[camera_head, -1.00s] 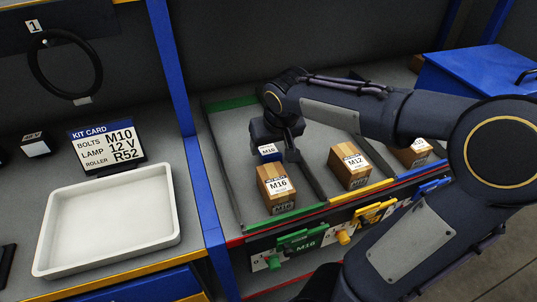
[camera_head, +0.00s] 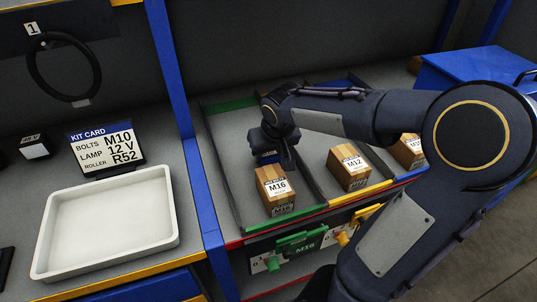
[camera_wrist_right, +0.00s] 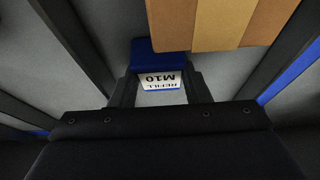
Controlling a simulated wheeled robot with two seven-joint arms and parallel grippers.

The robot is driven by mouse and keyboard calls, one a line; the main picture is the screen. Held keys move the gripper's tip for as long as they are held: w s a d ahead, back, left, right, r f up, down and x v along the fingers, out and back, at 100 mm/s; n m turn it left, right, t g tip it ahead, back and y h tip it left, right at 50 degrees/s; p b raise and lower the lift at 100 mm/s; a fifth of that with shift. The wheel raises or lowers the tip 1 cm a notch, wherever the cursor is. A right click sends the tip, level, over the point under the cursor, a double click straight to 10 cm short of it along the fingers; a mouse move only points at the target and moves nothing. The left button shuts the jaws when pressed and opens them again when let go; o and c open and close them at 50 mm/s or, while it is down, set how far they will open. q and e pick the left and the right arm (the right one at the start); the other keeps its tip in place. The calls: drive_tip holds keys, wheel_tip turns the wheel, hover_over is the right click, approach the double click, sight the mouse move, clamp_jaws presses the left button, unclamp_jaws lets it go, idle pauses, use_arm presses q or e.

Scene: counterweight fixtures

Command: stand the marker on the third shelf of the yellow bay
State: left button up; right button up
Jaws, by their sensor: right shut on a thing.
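The marker (camera_wrist_right: 160,82) is a small blue block with a white label reading "REFILL M10". In the right wrist view it sits between the fingers of my right gripper (camera_wrist_right: 160,95), which is shut on it. In the head view, my right gripper (camera_head: 274,160) is over the green-edged lane (camera_head: 229,160), just behind a cardboard M16 box (camera_head: 275,188). Only a sliver of the marker (camera_head: 266,155) shows there. The yellow-edged lane (camera_head: 316,177) is just to the right. No stacked shelves can be made out. My left gripper is not in view.
An M12 box (camera_head: 348,167) stands in the yellow-edged lane and another box (camera_head: 408,150) farther right. A green handle (camera_head: 305,241) hangs on the front. A white tray (camera_head: 108,220) and a kit card (camera_head: 105,148) are at left. A blue bin (camera_head: 480,75) is at back right.

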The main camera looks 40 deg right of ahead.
drive_tip(key=shift+r, duration=0.15)
drive_tip(key=shift+r, duration=0.3)
wheel_tip(320, 180, up, 2)
drive_tip(key=s+a+r, duration=0.9)
drive_tip(key=s+r, duration=0.1)
drive_tip(key=s, duration=0.1)
drive_tip(key=shift+b, duration=0.3)
